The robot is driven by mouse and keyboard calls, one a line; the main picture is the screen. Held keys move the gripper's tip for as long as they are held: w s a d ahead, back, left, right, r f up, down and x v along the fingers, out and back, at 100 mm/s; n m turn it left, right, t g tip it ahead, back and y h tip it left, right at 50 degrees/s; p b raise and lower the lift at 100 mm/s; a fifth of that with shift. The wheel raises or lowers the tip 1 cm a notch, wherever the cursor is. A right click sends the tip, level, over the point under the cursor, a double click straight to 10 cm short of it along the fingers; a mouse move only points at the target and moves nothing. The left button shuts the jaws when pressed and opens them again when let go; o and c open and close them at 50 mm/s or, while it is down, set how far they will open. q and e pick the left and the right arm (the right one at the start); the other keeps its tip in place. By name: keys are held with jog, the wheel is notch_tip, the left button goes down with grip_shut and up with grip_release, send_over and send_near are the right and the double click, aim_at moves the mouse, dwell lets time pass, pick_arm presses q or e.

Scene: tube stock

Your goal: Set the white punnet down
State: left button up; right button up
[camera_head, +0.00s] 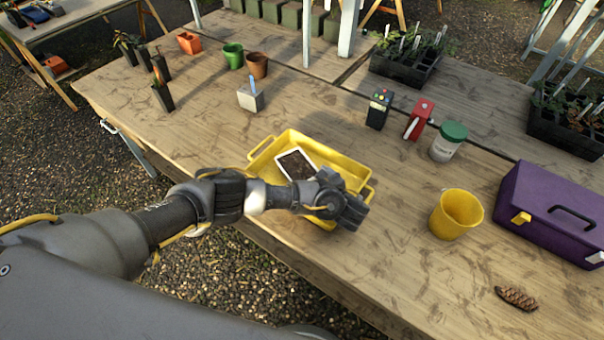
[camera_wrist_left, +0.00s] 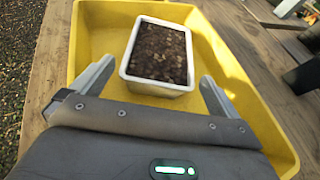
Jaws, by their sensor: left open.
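The white punnet (camera_head: 296,164), filled with dark soil, is inside the yellow tray (camera_head: 262,157) on the wooden table. In the left wrist view the punnet (camera_wrist_left: 157,83) appears to stand upright on the floor of the tray (camera_wrist_left: 93,14). My left gripper (camera_head: 328,193) is over the tray and hides its near right part and part of the punnet. In the left wrist view its open fingers (camera_wrist_left: 158,82) show on either side of the punnet's near end, with a visible gap on each side. My right gripper is not in view.
A yellow bucket (camera_head: 457,214), a purple toolbox (camera_head: 545,212) and a pine cone (camera_head: 516,298) are to the right. A green-lidded jar (camera_head: 448,142), a red device (camera_head: 419,119) and a dark device (camera_head: 379,108) stand behind.

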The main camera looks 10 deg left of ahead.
pick_arm(q)
jog(key=p+v, duration=0.2)
jog(key=v, duration=0.3)
jog(key=shift+w+r, duration=0.1)
jog(key=shift+r, duration=0.1)
jog(key=shift+s+d+p, duration=0.3)
jog(key=shift+s+p, duration=0.1)
jog(key=shift+p, duration=0.25)
jog(key=shift+f, duration=0.1)
